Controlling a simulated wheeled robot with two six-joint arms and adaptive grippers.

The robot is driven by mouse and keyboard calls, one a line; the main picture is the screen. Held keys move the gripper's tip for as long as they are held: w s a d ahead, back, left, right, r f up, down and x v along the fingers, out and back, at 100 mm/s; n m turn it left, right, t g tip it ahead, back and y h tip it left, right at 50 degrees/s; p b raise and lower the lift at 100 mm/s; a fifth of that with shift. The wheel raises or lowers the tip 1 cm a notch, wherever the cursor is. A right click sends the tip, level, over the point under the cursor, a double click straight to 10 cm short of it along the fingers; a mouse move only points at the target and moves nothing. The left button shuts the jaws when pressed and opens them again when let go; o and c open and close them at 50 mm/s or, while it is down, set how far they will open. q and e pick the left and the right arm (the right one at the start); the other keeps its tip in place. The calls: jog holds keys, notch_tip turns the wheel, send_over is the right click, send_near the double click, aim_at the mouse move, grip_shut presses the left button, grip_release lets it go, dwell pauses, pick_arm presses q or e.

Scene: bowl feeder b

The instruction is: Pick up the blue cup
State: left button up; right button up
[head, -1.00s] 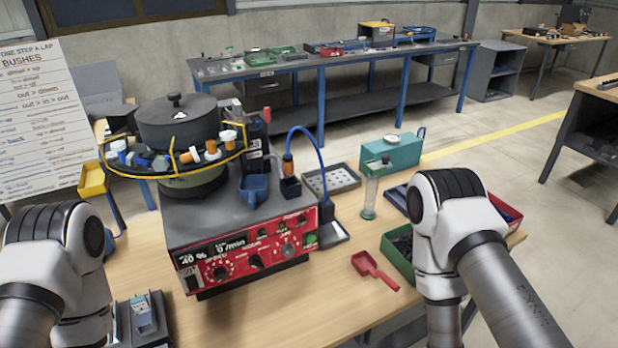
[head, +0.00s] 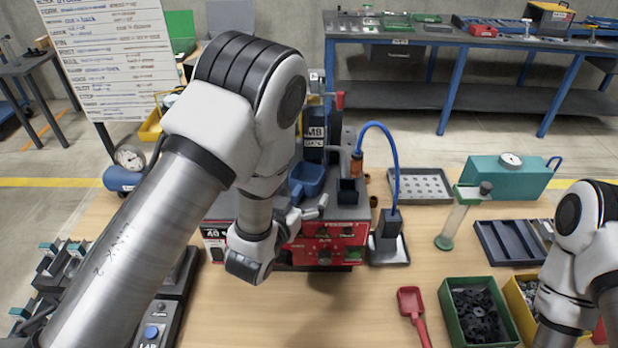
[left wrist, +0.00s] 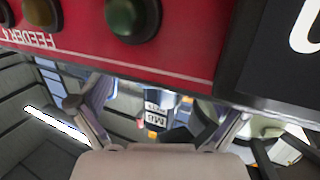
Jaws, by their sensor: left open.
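The blue cup (head: 307,180) sits at the top of the red-fronted feeder unit (head: 325,243), just right of my left forearm. My left gripper (head: 312,211) is just below the cup in the head view, in front of the unit's upper edge. It is open and apart from the cup. In the left wrist view its spread fingers (left wrist: 168,104) show below the upside-down red panel (left wrist: 160,45). I cannot make out the cup there. My left arm hides the feeder bowl. My right arm is at the right edge, its gripper out of view.
A red scoop (head: 413,312), a green bin (head: 480,312) of dark parts and a teal gauge box (head: 507,178) are to the right. The table front centre is clear.

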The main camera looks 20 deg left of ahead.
aim_at(304, 186)
pick_arm(q)
jog(key=w, duration=0.1)
jog(key=w+f, duration=0.1)
jog(key=w, duration=0.1)
jog(key=shift+w+a+p, duration=0.15)
jog(key=shift+a+p, duration=0.05)
jog(key=shift+p, duration=0.15)
jog(key=shift+w, duration=0.2)
jog(key=shift+s+d+r, duration=0.1)
jog(key=shift+s+r, duration=0.1)
jog(key=shift+s, duration=0.15)
jog(key=c, duration=1.2)
jog(key=shift+w+f, duration=0.1)
jog(key=shift+c, duration=1.3)
pick_arm(e)
jog(key=shift+a+r, duration=0.1)
jog(key=shift+r, duration=0.6)
